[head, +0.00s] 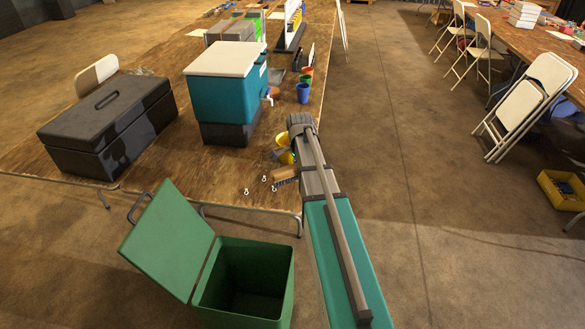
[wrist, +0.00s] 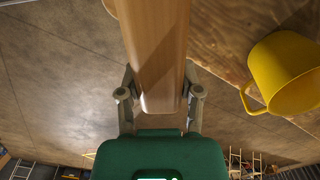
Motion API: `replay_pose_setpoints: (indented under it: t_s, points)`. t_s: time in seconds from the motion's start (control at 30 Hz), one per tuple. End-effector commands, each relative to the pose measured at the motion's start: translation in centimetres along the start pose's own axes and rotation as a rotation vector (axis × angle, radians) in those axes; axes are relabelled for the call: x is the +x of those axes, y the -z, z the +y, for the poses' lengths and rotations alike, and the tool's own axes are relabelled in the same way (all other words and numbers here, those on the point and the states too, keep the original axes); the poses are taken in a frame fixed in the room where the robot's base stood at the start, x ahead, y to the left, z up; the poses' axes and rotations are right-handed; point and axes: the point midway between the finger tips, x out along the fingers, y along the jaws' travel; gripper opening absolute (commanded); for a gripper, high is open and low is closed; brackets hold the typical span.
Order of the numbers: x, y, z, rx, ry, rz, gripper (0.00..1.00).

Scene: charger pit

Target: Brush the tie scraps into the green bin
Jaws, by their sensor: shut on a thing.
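My gripper (wrist: 159,74) is shut on the wooden handle of a brush (wrist: 158,40), one finger on each side in the wrist view. In the head view the brush (head: 284,173) shows a tan handle and dark bristles at the table's near right corner, just left of my arm. My fingers are mostly hidden there. Several small white tie scraps (head: 246,191) lie on the table left of the brush, near the front edge. I cannot tell whether the bristles touch the table. The green bin (head: 284,268) stands below that edge, lid open to the left; its visible inside looks empty.
A yellow mug (wrist: 283,75) stands close to the brush. A teal drink dispenser (head: 222,90), a blue cup (head: 303,93) and a black case (head: 105,120) stand farther back on the wooden table (head: 190,172). Open floor lies right of my arm.

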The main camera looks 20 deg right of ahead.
Motion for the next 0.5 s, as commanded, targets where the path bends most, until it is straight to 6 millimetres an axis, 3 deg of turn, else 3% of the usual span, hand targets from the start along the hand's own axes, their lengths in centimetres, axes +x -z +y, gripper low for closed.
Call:
replay_pose_setpoints:
  t_s: [0.03,0.2,0.33,0.5]
  points:
    - [1.3,0.6,-2.0,0.026,0.000,0.000,0.00]
    - [3.1,1.6,-5.8,0.112,0.000,0.000,0.00]
    - [3.9,2.1,-7.6,0.158,0.000,-0.001,0.00]
    - [4.2,2.3,-8.5,0.186,0.000,-0.001,0.00]
